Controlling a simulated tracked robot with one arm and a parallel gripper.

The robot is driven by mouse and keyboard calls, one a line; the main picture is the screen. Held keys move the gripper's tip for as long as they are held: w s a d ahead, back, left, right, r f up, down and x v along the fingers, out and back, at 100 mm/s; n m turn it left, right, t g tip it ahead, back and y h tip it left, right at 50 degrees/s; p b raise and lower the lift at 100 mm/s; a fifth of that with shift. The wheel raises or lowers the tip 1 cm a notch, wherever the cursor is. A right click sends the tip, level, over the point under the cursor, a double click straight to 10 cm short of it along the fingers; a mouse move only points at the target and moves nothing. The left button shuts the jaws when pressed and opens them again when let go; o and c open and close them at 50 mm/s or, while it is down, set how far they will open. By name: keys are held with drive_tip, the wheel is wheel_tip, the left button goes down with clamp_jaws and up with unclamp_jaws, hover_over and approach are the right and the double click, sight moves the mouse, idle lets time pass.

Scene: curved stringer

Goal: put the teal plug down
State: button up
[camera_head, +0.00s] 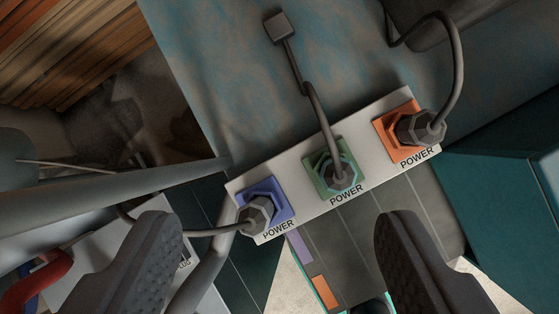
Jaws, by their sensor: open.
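My gripper (280,218) is open, one dark ridged finger at the lower left and one at the lower right. No plug is between the fingertips. A pale power strip (290,187) lies tilted beyond them, with three sockets labelled POWER. The green socket (313,162) holds a dark grey-green plug (341,172) with a cable running up from it. The blue socket (284,188) holds a grey hexagonal plug (256,216). The orange socket (386,121) holds a grey plug (416,129). I cannot tell for sure which plug is the teal one.
A blue-grey worn panel (230,60) lies behind the strip, with a small grey block (281,27) on the green plug's cable. A dark teal box (510,180) stands at right. A grey pipe (130,185) and red tube (38,282) are at left. Wooden slats (70,45) fill the upper left.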

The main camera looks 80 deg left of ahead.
drive_tip(key=s+a+r+n+t, duration=0.2)
drive_tip(key=s+r+t, duration=0.1)
drive_tip(key=r, duration=0.8)
drive_tip(key=s+a+r+n+t, duration=0.2)
drive_tip(key=s+a+r+t, duration=0.1)
drive_tip(key=r, duration=0.7)
drive_tip(key=s+a+r+n+t+y, duration=0.1)
drive_tip(key=s+a+r+n+t, duration=0.1)
drive_tip(key=s+r, duration=0.5)
wheel_tip(320, 180, up, 5)
drive_tip(key=shift+a+f+t, duration=0.15)
drive_tip(key=shift+a+t, duration=0.6)
drive_tip(key=shift+t, duration=0.45)
drive_tip(key=shift+s, duration=0.1)
wheel_tip(320, 180, down, 10)
drive_tip(key=b, duration=1)
drive_tip(key=shift+f, duration=0.1)
